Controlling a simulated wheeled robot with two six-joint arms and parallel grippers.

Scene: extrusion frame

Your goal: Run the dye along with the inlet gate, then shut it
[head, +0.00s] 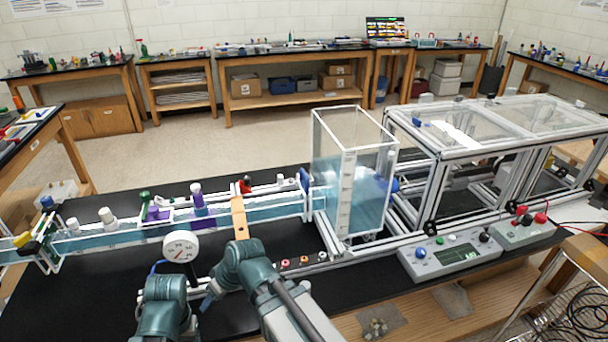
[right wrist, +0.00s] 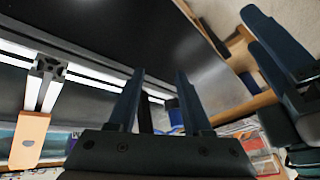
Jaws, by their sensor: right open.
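A long clear channel of blue water (head: 270,211) runs across the black bench to a clear tank (head: 352,190). A tan upright plate (head: 239,217) stands across it; it shows at lower left in the right wrist view (right wrist: 30,138). Purple fittings (head: 198,198), one with a white cap, sit on the channel farther left. I cannot tell which part is the inlet gate or the dye. My right gripper (head: 206,303) is low in front of the channel; its fingers are apart and empty in the right wrist view (right wrist: 158,100). Dark blue finger-like parts (right wrist: 270,45) there look like my left gripper.
A round white gauge (head: 180,247) stands in front of the channel, close to my arms. Small red and white knobs (head: 294,262) line the front rail. A control box (head: 450,254) and an aluminium frame (head: 432,195) stand at right. Black bench top (head: 60,300) is clear at front left.

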